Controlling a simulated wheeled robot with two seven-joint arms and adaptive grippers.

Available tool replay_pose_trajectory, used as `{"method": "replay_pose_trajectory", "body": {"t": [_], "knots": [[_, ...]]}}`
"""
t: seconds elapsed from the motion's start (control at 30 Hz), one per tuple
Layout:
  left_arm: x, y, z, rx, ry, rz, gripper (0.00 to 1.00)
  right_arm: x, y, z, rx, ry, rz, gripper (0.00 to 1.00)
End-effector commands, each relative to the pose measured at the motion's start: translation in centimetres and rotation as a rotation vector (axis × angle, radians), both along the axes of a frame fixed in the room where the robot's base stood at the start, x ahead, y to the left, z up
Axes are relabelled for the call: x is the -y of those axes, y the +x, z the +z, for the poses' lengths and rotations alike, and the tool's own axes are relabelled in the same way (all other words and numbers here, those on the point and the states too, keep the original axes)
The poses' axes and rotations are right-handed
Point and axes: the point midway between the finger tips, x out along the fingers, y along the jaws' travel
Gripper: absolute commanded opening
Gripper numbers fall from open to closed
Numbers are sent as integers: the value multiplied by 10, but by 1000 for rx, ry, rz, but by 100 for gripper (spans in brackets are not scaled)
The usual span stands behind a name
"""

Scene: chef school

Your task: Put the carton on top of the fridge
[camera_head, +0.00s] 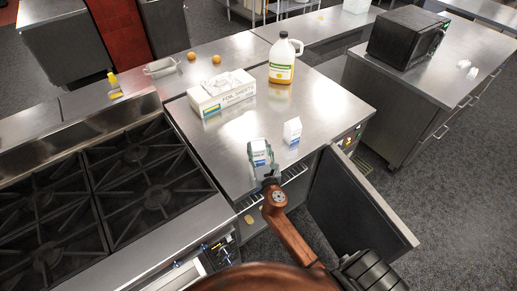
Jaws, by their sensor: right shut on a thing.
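My right gripper (263,165) is shut on a small white and blue carton (259,149), at the front edge of the steel counter top. The fingers hide part of this carton, and I cannot tell whether it touches the surface. The fridge is the low steel unit under this top (226,143); its door (352,205) stands open to the right, with wire shelves showing inside. A second small white carton (292,131) stands upright on the fridge top, just right of the gripper and apart from it. My left gripper is not in view.
A foil box (222,93) and a yellow-filled jug (284,60) stand farther back on the fridge top. A black stove (150,185) adjoins on the left. A black microwave (407,36) sits on another counter. The fridge top's right part is clear.

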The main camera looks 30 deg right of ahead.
Motion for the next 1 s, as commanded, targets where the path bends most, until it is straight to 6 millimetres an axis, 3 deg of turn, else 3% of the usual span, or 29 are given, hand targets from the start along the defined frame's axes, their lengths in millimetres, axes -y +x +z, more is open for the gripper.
{"method": "replay_pose_trajectory", "body": {"t": [0.13,0.17,0.4,0.77,1.0], "knots": [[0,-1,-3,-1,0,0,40,0,0,-3,2,-2,1,4],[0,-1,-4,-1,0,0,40,0,0,-4,0,0,0,44],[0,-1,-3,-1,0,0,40,0,0,-3,-1,0,0,60],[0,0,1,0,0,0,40,0,0,2,0,1,0,60],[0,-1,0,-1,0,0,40,-12,-39,-2,-4,1,0,60]]}}
